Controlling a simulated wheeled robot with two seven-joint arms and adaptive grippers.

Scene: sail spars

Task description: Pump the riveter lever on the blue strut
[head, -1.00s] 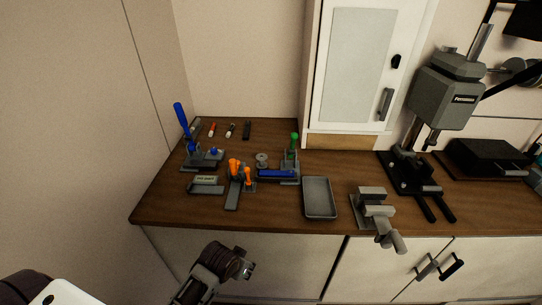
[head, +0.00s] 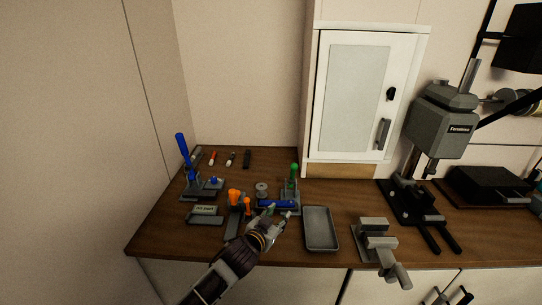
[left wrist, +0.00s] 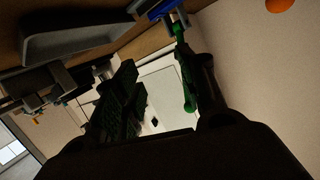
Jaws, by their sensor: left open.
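A small tool with an upright green lever (head: 294,174) stands on the bench at the right end of the blue strut (head: 272,204). My left gripper (head: 283,218) is open and empty, just in front of the strut and below the lever in the head view. In the left wrist view the green lever (left wrist: 187,75) shows close to the right-hand finger of my open left gripper (left wrist: 155,70). Whether they touch is unclear. Part of the blue strut (left wrist: 165,9) shows at the top. My right gripper is not in view.
A blue-handled tool (head: 182,153) and orange-handled tools (head: 235,197) stand to the left. A grey tray (head: 321,229) lies just right of the gripper, with a grey vise (head: 376,245) beyond. A white cabinet (head: 366,95) stands behind.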

